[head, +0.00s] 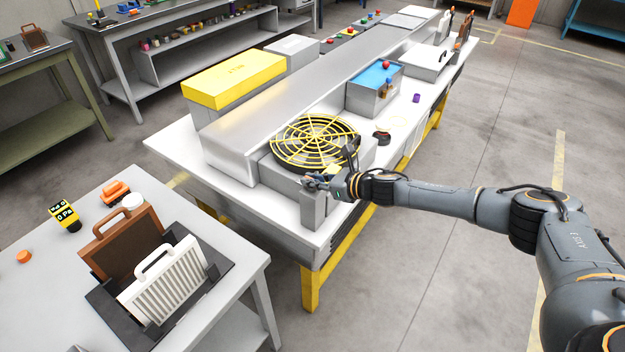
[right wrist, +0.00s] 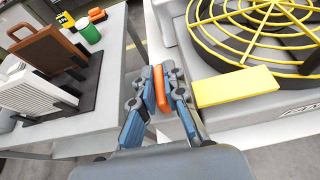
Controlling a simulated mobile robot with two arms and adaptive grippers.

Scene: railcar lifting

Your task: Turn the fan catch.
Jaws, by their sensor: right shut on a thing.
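The round fan (head: 314,142) with its yellow guard sits on the grey housing at the near end of the long white bench. It also shows in the right wrist view (right wrist: 262,32). A yellow plate (right wrist: 235,87) lies at its near edge. My right gripper (head: 316,181) is at the housing's near corner, beside this plate. In the right wrist view its blue fingers (right wrist: 167,82) are shut on an orange bar (right wrist: 181,103), which looks like the fan catch. The fingers hide part of the catch, so its mounting cannot be told. My left gripper is out of view.
A side table (head: 40,290) at the left holds a dark rack with a white slatted panel (head: 170,280) and a brown panel (head: 128,240). A blue-topped box (head: 375,85) and a dark round piece (head: 382,137) stand on the bench. A floor gap separates table and bench.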

